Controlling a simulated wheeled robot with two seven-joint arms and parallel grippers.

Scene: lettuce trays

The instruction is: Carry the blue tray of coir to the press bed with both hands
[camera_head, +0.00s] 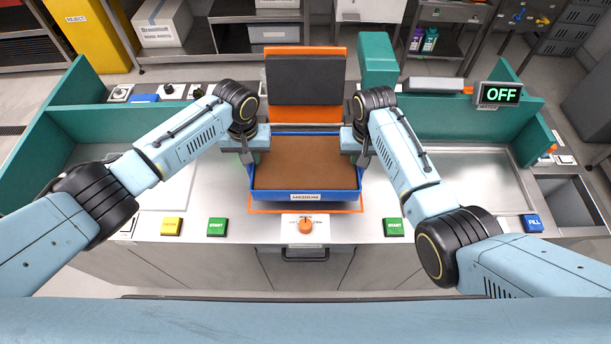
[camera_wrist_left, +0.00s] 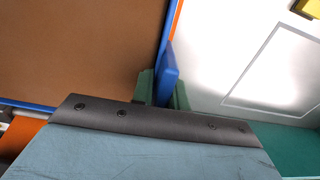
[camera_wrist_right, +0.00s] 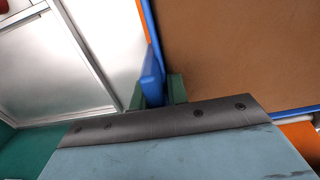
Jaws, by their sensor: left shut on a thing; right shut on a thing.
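The blue tray (camera_head: 258,194) holds brown coir (camera_head: 305,165) with a flat, level surface and carries a white label at its front. It is over the orange-edged press bed (camera_head: 362,207), below the raised dark press plate; whether it touches the bed I cannot tell. My left gripper (camera_head: 250,158) is shut on the tray's left side; the left wrist view shows its green fingers (camera_wrist_left: 162,88) around a blue tab. My right gripper (camera_head: 362,158) is shut on the right side; its fingers (camera_wrist_right: 158,88) also clasp a blue tab in the right wrist view.
The raised orange and dark press plate (camera_head: 305,82) stands behind the tray. A green post (camera_head: 377,60) and an OFF display (camera_head: 500,94) are to the right. Green START buttons (camera_head: 217,227) and an orange knob (camera_head: 306,227) line the front. Recessed metal areas flank the tray.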

